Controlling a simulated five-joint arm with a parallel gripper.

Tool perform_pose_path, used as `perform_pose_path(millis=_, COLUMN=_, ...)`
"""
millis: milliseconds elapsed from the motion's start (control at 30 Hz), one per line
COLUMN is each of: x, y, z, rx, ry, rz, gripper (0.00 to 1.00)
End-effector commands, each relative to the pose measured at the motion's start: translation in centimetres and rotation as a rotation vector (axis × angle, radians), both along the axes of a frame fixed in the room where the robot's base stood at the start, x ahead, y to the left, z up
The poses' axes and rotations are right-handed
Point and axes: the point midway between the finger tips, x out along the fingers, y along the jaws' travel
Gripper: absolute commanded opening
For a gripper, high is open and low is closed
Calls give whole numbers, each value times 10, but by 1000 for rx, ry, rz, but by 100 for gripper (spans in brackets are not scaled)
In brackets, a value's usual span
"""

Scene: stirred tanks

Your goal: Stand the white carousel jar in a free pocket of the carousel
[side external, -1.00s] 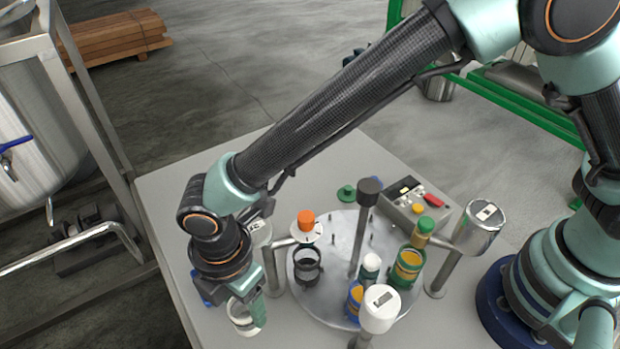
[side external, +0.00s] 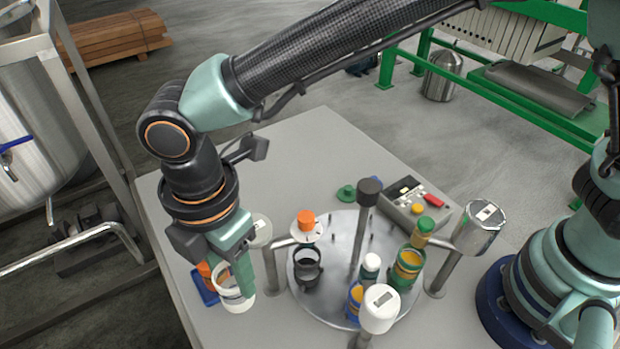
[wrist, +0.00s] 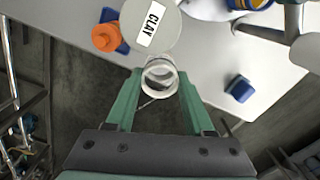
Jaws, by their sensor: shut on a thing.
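The white carousel jar (side external: 235,300) is held between the fingers of my gripper (side external: 238,278), left of the carousel and seemingly above the table. In the wrist view the jar (wrist: 160,76) is between the green fingertips (wrist: 159,82), its round open mouth showing. The carousel (side external: 335,238) is a round metal plate with a central post. A black ring-shaped pocket (side external: 307,268) on its left side looks empty. A green pocket (side external: 403,280) at its right holds a jar with yellow contents. A blue jar (side external: 355,298) with yellow contents is at the front, partly hidden.
Posts with a white-topped head (side external: 379,308), a silver head (side external: 480,228) and an orange-capped disc (side external: 306,228) surround the carousel. An orange object (side external: 206,272) stands on a blue base. A control box (side external: 412,205) sits behind.

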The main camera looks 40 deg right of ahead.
Motion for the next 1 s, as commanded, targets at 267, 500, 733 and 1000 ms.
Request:
perform_pose_path(millis=267, x=1, y=1, z=68, rx=3, ry=-2, rz=0, gripper=0)
perform_pose_path(millis=500, x=0, y=1, z=99, rx=2, ry=-1, rz=0, gripper=0)
perform_pose_path(millis=733, x=1, y=1, z=126, rx=3, ry=-2, rz=0, gripper=0)
perform_pose_path(millis=1000, x=8, y=-10, z=158, rx=0, ry=1, rz=-1, gripper=0)
